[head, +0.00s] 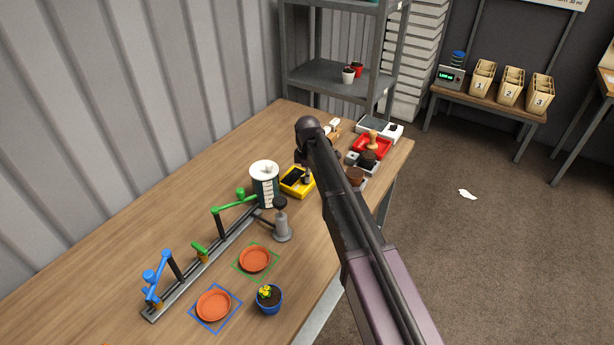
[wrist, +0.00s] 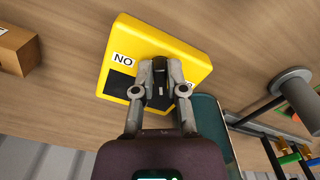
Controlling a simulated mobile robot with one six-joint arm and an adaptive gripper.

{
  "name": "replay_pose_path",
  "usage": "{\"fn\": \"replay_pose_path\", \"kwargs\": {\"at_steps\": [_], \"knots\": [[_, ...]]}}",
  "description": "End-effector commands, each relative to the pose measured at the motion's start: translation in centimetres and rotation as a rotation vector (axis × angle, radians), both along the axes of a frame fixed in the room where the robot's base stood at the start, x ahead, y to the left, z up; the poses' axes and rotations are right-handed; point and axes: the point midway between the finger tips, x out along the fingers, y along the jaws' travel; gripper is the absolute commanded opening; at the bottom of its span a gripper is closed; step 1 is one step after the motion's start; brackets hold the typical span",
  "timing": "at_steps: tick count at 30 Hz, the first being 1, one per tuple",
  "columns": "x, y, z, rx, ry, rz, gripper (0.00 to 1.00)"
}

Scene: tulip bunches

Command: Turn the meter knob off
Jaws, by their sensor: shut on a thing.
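The yellow meter box (wrist: 192,56) lies on the wooden table under my gripper (wrist: 160,84). A white label reading "NO" and a black panel show on its face. A second label on the right is partly hidden by a finger. My gripper is shut on a small dark knob (wrist: 160,72) at the middle of the box; the fingers hide most of it, and its exact angle cannot be told. In the head view the yellow box (head: 288,186) sits right of the dark canister, with my gripper (head: 307,180) at its right part.
A dark canister with a white lid (head: 264,168) stands close left of the box. A grey stand (head: 282,228), a rail with blue and green arms (head: 205,265), orange saucers and a blue pot (head: 268,301) are nearer. A red tray (head: 366,152) stands behind my arm.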

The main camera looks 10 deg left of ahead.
Motion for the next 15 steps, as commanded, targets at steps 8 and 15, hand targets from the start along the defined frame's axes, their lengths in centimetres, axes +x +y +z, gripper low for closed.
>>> {"fn": "replay_pose_path", "kwargs": {"at_steps": [8, 15], "knots": [[0.08, -0.13, -0.02, -0.003, -0.001, 0.060, 0.00], [0.09, -0.15, -0.02, -0.003, -0.001, 0.062, 0.00]]}}
